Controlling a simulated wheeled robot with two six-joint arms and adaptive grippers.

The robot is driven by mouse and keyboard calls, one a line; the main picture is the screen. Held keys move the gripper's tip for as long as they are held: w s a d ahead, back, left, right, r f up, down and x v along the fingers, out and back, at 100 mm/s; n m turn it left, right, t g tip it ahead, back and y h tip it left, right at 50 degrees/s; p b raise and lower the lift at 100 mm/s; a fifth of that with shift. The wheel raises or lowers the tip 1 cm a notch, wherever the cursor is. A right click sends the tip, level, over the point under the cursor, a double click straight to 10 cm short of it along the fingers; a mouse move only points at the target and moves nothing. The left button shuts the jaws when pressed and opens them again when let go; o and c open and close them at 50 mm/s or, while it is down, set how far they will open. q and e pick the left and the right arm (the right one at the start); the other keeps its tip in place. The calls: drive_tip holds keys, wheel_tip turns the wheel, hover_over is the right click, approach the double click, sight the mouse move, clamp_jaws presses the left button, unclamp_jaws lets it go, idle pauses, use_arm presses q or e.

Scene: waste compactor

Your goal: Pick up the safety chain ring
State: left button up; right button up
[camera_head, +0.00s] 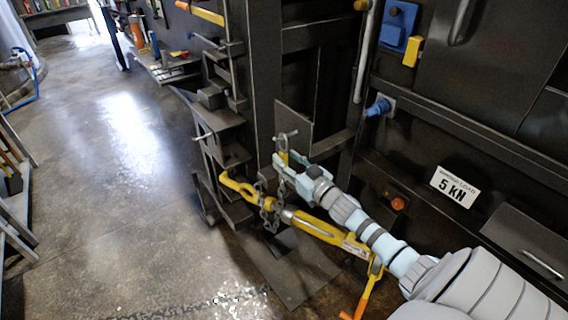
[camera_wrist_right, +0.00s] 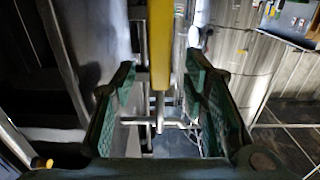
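A dark metal chain (camera_head: 267,212) hangs in loops around a yellow bar with a hook-like end (camera_head: 235,185). One strand of it runs up close to my right gripper (camera_head: 283,161). I cannot pick out a separate ring on the chain; it may be hidden by the gripper. In the right wrist view my right gripper (camera_wrist_right: 162,72) is open, its green fingers wide apart. A yellow upright piece (camera_wrist_right: 160,42) shows between the fingers, with clear space on both sides. A metal T-shaped pin (camera_head: 285,136) stands just above the gripper. My left gripper is not in view.
The dark compactor frame (camera_head: 264,75) rises behind the gripper. A panel with a "5 KN" sign (camera_head: 455,187) stands at the right. An orange-handled tool (camera_head: 366,292) hangs below my right arm. The floor (camera_head: 110,200) at the left is clear.

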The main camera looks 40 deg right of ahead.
sight(283, 150)
drive_tip(key=shift+w+d+r+p, duration=0.1)
drive_tip(key=shift+w+r+p, duration=0.1)
drive_tip(key=shift+w+p, duration=0.75)
drive_tip(key=shift+w+f+b, duration=0.15)
drive_tip(key=shift+w+b, duration=0.15)
drive_tip(key=shift+s, duration=0.1)
clamp_jaws()
drive_tip(key=shift+r+p, duration=0.45)
drive_tip(key=shift+r, duration=0.25)
wheel_tip(283, 150, up, 3)
drive_tip(key=shift+f+p, duration=0.2)
drive_tip(key=shift+p, duration=0.85)
drive_tip(key=a+p, duration=0.1)
drive_tip(key=a, duration=1.7)
drive_tip(key=shift+w+f+p, duration=0.2)
drive_tip(key=shift+w+p, duration=0.05)
drive_tip(key=shift+p, duration=0.1)
